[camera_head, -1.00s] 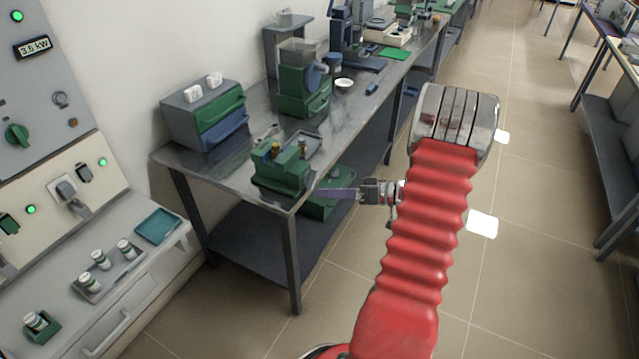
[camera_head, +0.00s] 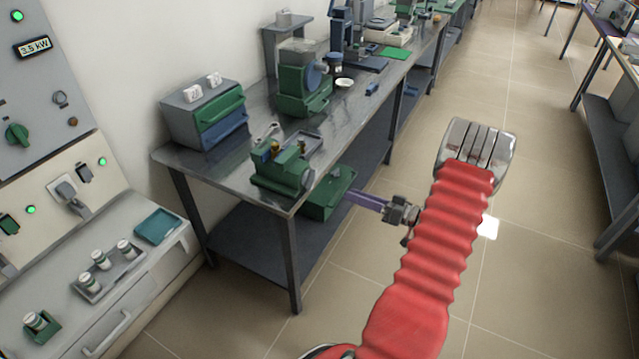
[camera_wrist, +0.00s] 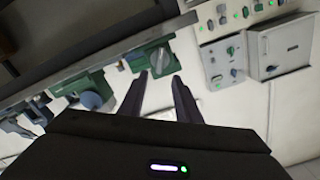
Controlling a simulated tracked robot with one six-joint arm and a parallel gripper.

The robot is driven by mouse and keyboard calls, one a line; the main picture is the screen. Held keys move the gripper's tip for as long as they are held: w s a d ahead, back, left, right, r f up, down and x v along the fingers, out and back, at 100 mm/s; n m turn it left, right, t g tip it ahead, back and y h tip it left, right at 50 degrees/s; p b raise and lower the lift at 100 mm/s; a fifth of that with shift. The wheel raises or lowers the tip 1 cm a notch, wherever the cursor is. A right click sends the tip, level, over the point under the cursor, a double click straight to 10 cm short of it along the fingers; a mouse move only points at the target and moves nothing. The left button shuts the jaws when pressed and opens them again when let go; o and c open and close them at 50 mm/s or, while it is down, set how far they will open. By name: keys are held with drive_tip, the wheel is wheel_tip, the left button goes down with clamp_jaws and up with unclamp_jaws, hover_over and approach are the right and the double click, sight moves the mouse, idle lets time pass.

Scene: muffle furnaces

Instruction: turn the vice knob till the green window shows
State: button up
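The green vice (camera_head: 280,172) stands at the near corner of the steel bench in the head view. In the wrist view, a round grey-green knob (camera_wrist: 161,63) on a green body lies just beyond my fingertips, roughly in line with the gap between them. My gripper (camera_wrist: 158,77) is open and empty, its two dark fingers apart and not visibly touching the knob. In the head view my gripper (camera_head: 350,197) is right of the vice and lower in the picture, with purple-looking fingers towards the bench. I cannot make out a green window on the vice.
A green box (camera_head: 327,195) shows beside the bench corner, near my fingertips in the picture. The steel bench (camera_head: 235,160) carries a drawer unit (camera_head: 205,115) and a green machine (camera_head: 303,85). A control panel (camera_head: 40,70) is at left.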

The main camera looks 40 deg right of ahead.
sight(314, 181)
drive_tip(key=x, duration=1.2)
drive_tip(key=shift+w+a, duration=0.1)
drive_tip(key=shift+w, duration=0.3)
clamp_jaws()
